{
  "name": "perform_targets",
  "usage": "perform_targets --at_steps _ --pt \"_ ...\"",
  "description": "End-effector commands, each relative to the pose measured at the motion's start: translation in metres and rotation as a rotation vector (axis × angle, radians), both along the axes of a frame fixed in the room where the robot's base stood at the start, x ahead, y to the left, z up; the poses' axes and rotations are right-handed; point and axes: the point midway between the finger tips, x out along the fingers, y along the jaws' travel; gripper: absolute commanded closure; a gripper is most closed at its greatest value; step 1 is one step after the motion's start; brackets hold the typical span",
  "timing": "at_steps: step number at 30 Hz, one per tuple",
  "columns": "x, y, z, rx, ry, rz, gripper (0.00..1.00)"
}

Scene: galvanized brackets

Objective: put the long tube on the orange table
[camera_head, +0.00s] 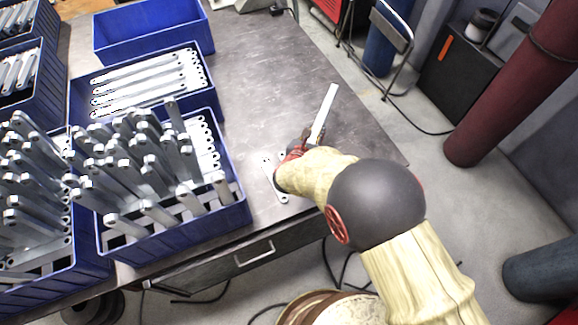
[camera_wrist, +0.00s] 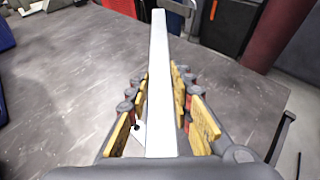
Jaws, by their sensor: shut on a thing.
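A long, pale, straight bar, which looks like the long tube (camera_head: 325,110), is held in my gripper (camera_head: 309,141) above the grey worktable (camera_head: 272,85). In the wrist view the long tube (camera_wrist: 158,50) lies between the yellow-padded fingers of my gripper (camera_wrist: 160,88) and points away from the palm. The fingers are closed on both its sides. Its near end is hidden by the palm. Whether it touches the table is hard to tell. No orange table shows in either view.
Blue bins of metal brackets (camera_head: 180,240) crowd the left of the worktable, with an empty blue bin (camera_head: 150,32) at the back. A flat bracket (camera_head: 270,180) lies beside my gripper. A black cabinet (camera_head: 462,85) and dark red cylinder (camera_head: 510,85) stand right. The table's middle is clear.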

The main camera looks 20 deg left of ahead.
Motion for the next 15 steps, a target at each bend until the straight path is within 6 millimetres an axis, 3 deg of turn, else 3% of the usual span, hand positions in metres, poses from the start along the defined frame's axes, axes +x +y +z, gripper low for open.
perform_targets --at_steps 2,5,15 --pt "-0.004 0.007 0.000 0.001 -0.003 0.008 1.00" --pt "-0.011 0.001 -0.006 0.000 -0.002 0.009 1.00" --pt "-0.047 -0.057 -0.037 -0.001 -0.001 0.009 1.00"
